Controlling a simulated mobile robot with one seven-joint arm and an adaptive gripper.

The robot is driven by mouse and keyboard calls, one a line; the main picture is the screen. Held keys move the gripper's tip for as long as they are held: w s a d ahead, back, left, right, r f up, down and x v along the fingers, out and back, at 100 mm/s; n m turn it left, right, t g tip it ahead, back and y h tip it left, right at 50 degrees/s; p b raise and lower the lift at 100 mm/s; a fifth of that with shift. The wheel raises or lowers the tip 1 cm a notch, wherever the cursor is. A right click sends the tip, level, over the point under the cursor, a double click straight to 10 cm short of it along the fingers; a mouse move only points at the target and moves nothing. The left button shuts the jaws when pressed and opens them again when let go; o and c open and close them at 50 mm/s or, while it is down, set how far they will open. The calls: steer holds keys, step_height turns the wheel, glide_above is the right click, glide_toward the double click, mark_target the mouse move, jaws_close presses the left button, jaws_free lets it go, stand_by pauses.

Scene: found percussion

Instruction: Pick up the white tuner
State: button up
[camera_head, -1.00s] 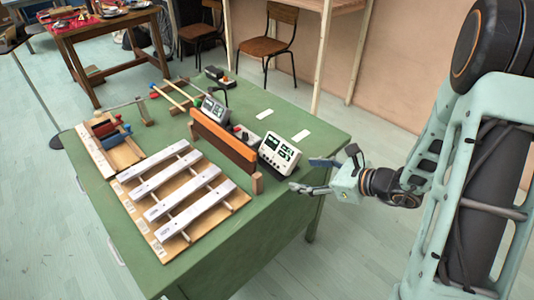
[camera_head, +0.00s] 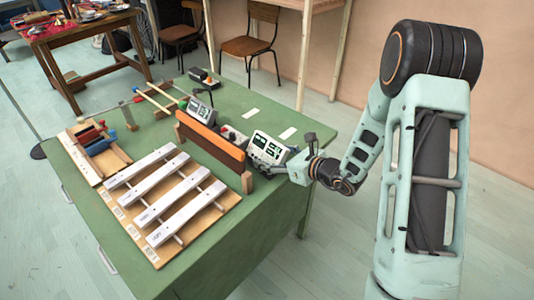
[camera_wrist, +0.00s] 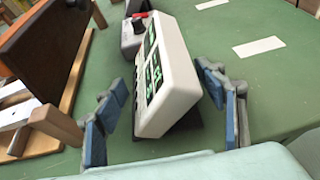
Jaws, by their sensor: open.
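The white tuner (camera_head: 268,149) stands tilted back on the green table, near its right side, with green-lit displays on its face. In the wrist view the tuner (camera_wrist: 172,75) lies between the two blue-padded fingers of my gripper (camera_wrist: 165,115). The fingers are open, one on each side, with visible gaps to the tuner. In the head view my gripper (camera_head: 282,168) is right at the tuner's front right, and its fingers are partly hidden against it.
A wooden rail with a dark orange board (camera_head: 210,142) stands close left of the tuner. A grey device (camera_head: 198,112) and a red-knobbed box (camera_wrist: 138,24) are behind. A xylophone-like bar set (camera_head: 165,200) lies at front left. White cards (camera_head: 288,133) lie flat to the right.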

steer(key=shift+x, duration=0.95)
steer(key=shift+c, duration=0.2)
steer(key=c, duration=1.4)
